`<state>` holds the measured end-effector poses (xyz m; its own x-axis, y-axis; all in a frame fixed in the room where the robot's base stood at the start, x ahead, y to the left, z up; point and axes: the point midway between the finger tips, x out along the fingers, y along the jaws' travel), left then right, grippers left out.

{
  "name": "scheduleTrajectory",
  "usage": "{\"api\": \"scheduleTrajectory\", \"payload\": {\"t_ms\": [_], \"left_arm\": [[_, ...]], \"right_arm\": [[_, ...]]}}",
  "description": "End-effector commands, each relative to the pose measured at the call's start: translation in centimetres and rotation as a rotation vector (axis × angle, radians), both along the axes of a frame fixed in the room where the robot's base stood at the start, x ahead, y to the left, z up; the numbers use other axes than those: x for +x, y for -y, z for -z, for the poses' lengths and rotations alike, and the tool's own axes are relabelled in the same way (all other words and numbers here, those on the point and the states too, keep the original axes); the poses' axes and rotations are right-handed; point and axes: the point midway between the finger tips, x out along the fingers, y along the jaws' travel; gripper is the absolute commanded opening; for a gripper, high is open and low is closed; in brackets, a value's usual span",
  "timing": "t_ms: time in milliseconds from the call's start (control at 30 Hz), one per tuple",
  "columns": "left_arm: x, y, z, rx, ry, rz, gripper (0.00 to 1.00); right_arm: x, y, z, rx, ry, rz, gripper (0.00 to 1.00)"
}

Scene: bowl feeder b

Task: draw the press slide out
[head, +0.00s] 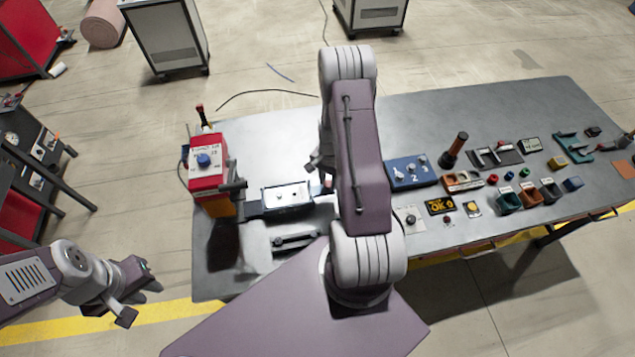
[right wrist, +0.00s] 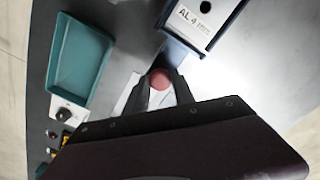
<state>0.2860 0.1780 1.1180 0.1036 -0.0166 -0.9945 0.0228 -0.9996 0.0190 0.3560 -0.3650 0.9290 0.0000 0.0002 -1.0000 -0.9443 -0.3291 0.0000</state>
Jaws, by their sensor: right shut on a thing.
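The red press (head: 207,168) stands at the left end of the table. The press slide (head: 287,197), a blue frame around a pale plate, lies to its right, joined to the press side by a dark bar. In the right wrist view the slide (right wrist: 202,18) shows a label "AL 4 mm" and a narrow tongue toward a red knob (right wrist: 160,79). My right gripper (right wrist: 159,88) is shut on this knob. In the head view my right arm mostly hides that gripper. My left gripper (head: 133,297) is open and empty, off the table at lower left.
A teal tray (right wrist: 80,60) lies near the right gripper. A blue box with numbered knobs (head: 411,172), a dial box (head: 409,219) and several small bins stand to the right. A dark bracket (head: 296,241) lies in front of the slide. The table behind the slide is clear.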

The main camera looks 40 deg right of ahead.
Motion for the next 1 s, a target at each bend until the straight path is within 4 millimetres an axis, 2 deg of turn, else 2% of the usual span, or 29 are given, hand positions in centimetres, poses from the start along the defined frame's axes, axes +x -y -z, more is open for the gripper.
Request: {"api": "scheduleTrajectory", "payload": {"t_ms": [467, 500, 533, 567, 867, 1000], "left_arm": [[0.0, 0.0, 0.0, 0.000, 0.000, 0.000, 0.25], [0.0, 0.0, 0.0, 0.000, 0.000, 0.000, 0.25], [0.0, 0.0, 0.0, 0.000, 0.000, 0.000, 0.25], [0.0, 0.0, 0.0, 0.000, 0.000, 0.000, 0.25], [0.0, 0.0, 0.1, 0.000, 0.000, 0.000, 0.25], [0.0, 0.0, 0.5, 0.000, 0.000, 0.000, 0.25]], "right_arm": [[-0.1, 0.6, -0.1, -0.002, 0.003, 0.001, 0.00], [-0.1, 0.6, -0.1, -0.002, 0.003, 0.001, 0.41], [-0.1, 0.6, -0.1, -0.002, 0.003, 0.001, 0.50], [-0.1, 0.6, -0.1, -0.002, 0.003, 0.001, 0.52], [-0.2, 0.5, -0.1, -0.001, 0.001, 0.000, 0.52], [-0.1, 0.6, -1.5, -0.002, 0.005, 0.001, 0.52]]}}
